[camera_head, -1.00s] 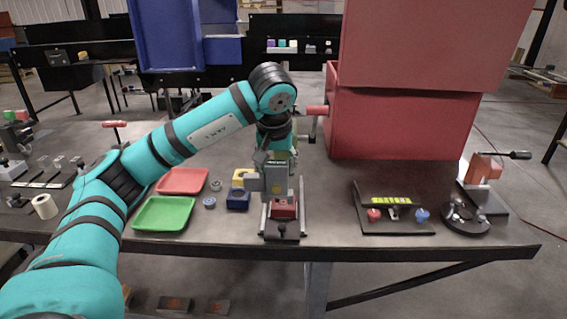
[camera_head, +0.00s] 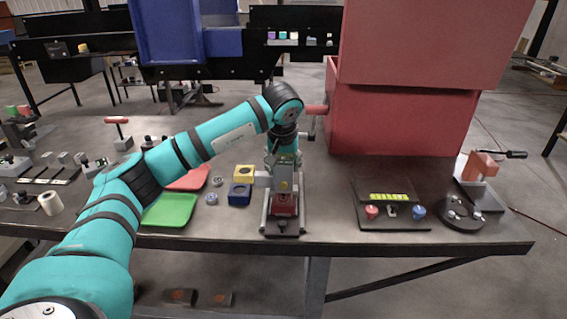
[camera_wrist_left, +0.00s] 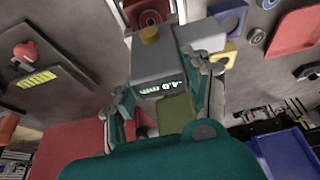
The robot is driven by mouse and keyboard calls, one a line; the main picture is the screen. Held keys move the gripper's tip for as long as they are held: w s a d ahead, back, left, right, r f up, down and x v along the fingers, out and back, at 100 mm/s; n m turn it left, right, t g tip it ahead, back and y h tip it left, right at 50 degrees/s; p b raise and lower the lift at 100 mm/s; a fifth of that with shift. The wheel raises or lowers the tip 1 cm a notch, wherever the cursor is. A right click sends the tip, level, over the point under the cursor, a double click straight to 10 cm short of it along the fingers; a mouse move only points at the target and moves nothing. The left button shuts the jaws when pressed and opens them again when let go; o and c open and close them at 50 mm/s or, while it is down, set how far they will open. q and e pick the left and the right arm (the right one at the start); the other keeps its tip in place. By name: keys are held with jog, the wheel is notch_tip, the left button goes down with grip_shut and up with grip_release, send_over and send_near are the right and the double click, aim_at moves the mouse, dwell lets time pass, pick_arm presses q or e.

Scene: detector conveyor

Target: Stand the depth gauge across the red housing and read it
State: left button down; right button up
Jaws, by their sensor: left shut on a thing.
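My left gripper (camera_head: 283,160) is shut on the depth gauge (camera_head: 284,184), a grey block with a yellow round part, seen over the fixture in the head view. In the left wrist view my left gripper's fingers (camera_wrist_left: 162,88) flank the gauge (camera_wrist_left: 155,62). Its small screen has glowing figures with "mm", like 4.0 but not surely legible. The red housing (camera_head: 286,207) sits in a dark fixture with silver rails, directly below and in front of the gauge; it also shows in the left wrist view (camera_wrist_left: 147,17). Whether the gauge touches it I cannot tell. My right gripper is out of view.
Yellow (camera_head: 244,173) and blue (camera_head: 239,195) blocks stand just left of the fixture, near a green tray (camera_head: 169,210) and a red tray (camera_head: 190,180). A button panel (camera_head: 392,222) lies to the right. A large red cabinet (camera_head: 400,110) stands behind. Table between fixture and panel is clear.

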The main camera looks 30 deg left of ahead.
pick_arm(q)
jog(key=shift+f, duration=0.5)
jog(key=c, duration=0.6)
grip_release()
jog(key=shift+r, duration=0.1)
jog(key=shift+r, duration=0.4)
jog(key=b+v, duration=0.1)
jog(key=v, duration=1.1)
jog(key=shift+d+r+b, duration=0.1)
jog(key=shift+b, duration=0.2)
